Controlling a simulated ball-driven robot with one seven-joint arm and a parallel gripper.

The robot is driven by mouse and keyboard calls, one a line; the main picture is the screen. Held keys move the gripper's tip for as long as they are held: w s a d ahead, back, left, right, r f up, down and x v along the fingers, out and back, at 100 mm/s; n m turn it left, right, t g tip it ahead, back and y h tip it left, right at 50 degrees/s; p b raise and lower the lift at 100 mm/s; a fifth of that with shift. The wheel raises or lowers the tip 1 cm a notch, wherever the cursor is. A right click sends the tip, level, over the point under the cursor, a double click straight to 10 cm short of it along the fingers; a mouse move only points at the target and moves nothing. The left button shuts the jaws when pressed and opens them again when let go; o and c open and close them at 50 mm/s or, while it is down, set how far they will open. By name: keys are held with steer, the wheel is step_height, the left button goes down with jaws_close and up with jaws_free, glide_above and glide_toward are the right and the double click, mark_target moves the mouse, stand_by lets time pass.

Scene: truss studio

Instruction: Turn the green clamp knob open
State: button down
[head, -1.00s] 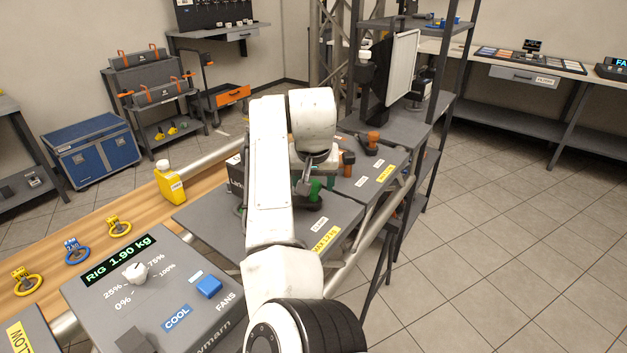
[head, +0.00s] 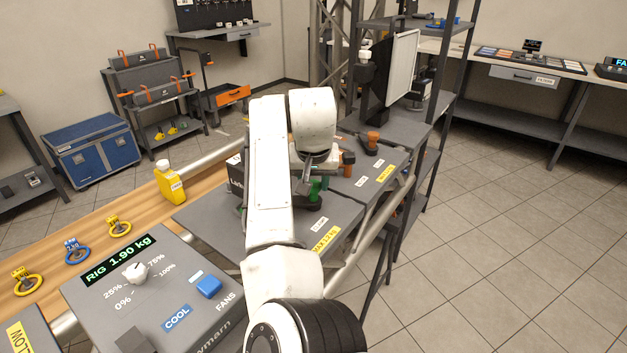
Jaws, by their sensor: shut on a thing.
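The green clamp knob (head: 314,190) stands on a dark grey panel (head: 337,217) near the middle of the head view, beside a label that seems to read CLAMP. My gripper (head: 310,185) is at the knob, under the white arm wrist, and is shut on it. The fingers are small and partly hidden, and my arm covers the area left of the knob. The knob's exact turn angle is hard to make out.
Orange knobs (head: 372,137) stand on the panel behind. A control box (head: 137,305) with a white dial is at front left.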

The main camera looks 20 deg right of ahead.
steer(key=shift+r, duration=0.1)
steer(key=shift+r+m+h+p, duration=0.1)
steer(key=shift+m+h+p, duration=0.4)
steer(key=shift+m+p, duration=0.7)
steer(key=shift+w+a+m+g+h+p, duration=0.15)
steer(key=shift+m+g+h+p, duration=0.4)
steer(key=shift+m, duration=1.05)
steer(key=c, duration=0.7)
jaws_free()
steer(key=shift+o, duration=0.2)
steer(key=v, duration=1)
steer(key=shift+r+b, duration=0.25)
steer(key=shift+b, duration=0.05)
steer(key=shift+a, duration=0.1)
